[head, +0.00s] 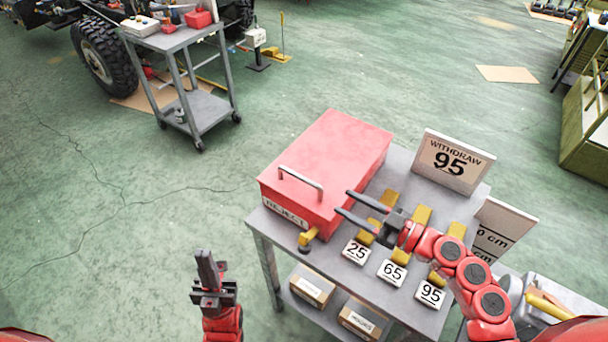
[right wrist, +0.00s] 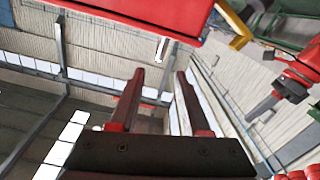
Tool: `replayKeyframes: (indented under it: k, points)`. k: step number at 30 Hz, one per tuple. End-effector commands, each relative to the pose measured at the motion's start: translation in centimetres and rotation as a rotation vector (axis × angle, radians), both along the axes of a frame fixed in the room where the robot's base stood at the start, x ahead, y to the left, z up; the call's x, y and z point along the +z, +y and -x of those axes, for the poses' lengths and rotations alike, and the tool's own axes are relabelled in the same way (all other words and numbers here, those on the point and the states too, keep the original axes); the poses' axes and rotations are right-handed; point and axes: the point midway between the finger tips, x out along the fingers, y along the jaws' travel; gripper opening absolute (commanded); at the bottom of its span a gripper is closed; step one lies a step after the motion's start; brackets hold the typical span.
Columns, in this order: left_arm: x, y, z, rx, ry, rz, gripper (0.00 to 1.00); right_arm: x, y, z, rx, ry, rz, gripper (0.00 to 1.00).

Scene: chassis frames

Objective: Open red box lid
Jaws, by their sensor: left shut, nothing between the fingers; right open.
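The red box (head: 335,160) sits on a grey cart, its lid looking shut, with a metal handle (head: 302,182) near its front edge and a "REJECT" label on its front. A yellow piece (head: 308,238) shows at its lower front corner. My right gripper (head: 344,202) is open and empty, its fingers pointing left beside the box's right side; whether they touch it is unclear. In the right wrist view the box (right wrist: 150,8) fills the top edge, beyond the open fingers. My left gripper (head: 206,254) is shut and empty, left of the cart and apart from the box.
A "WITHDRAW 95" sign (head: 454,162) stands at the back. Cardboard boxes are on the lower shelf. Green floor left of the cart is clear.

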Motion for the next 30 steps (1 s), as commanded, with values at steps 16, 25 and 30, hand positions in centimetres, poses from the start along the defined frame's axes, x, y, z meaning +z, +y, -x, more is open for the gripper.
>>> replayKeyframes:
  k: [16,25,30]
  points:
    - [1.8,0.0,0.0,0.0,0.0,0.0,0.0,0.3,9.4,-6.8,0.003,-0.001,-0.003,0.47]
    - [1.9,0.0,0.0,0.0,0.0,0.0,0.0,0.1,10.5,-7.5,0.001,0.0,-0.001,0.47]
    - [1.9,0.0,0.0,0.0,0.0,0.0,0.0,0.0,10.4,-7.5,0.001,0.0,-0.001,0.45]
